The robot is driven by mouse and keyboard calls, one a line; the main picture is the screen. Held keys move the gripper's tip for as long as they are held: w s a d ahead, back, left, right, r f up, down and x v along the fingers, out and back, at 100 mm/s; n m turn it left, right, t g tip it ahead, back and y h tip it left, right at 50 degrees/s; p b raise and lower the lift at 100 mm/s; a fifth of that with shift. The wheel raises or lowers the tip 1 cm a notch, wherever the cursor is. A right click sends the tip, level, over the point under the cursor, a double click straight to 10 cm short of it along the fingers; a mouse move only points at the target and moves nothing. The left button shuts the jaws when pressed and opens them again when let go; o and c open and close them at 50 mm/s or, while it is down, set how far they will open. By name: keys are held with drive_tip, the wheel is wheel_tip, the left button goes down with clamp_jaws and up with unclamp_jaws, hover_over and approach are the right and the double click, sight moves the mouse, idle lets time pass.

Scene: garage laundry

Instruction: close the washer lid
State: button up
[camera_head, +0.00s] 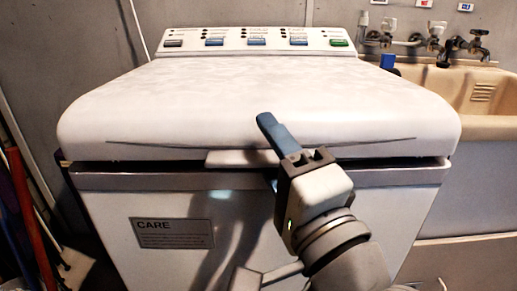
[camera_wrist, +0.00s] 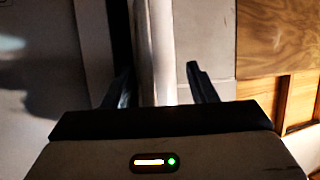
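The white washer (camera_head: 150,190) stands straight ahead, with a control panel at its back. Its lid (camera_head: 200,90) lies almost level over the top, with a narrow dark gap along the front edge. A pale handle lip (camera_head: 235,158) sticks out at the lid's front middle. My gripper (camera_head: 269,150) is at this front edge. One blue-grey finger reaches over the lid's top; the other is mostly hidden below the lip. In the wrist view my gripper (camera_wrist: 160,84) is open, its fingers on either side of the pale lid edge (camera_wrist: 154,55). Contact cannot be told.
A beige sink (camera_head: 485,90) with taps stands at the right. A blue object (camera_head: 388,61) is by the washer's back right corner. Coloured poles (camera_head: 30,215) lean at the left. The lid's top is clear.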

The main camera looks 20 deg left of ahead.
drive_tip(key=shift+r, duration=0.1)
wheel_tip(320, 180, up, 10)
drive_tip(key=p, duration=0.5)
drive_tip(key=shift+p, duration=0.3)
drive_tip(key=d+f+b, duration=0.1)
drive_tip(key=f+b, duration=0.1)
drive_tip(key=d+f+b, duration=0.1)
drive_tip(key=b, duration=0.1)
drive_tip(key=f+b, duration=0.2)
drive_tip(key=shift+s+d+f, duration=0.2)
drive_tip(key=shift+d+f, duration=0.15)
drive_tip(key=shift+d, duration=0.05)
drive_tip(key=shift+s+d+f, duration=0.1)
drive_tip(key=shift+d+f, duration=0.25)
drive_tip(key=shift+f, duration=0.25)
drive_tip(key=shift+d+f, duration=0.35)
drive_tip(key=shift+f, duration=0.2)
drive_tip(key=shift+c, duration=0.4)
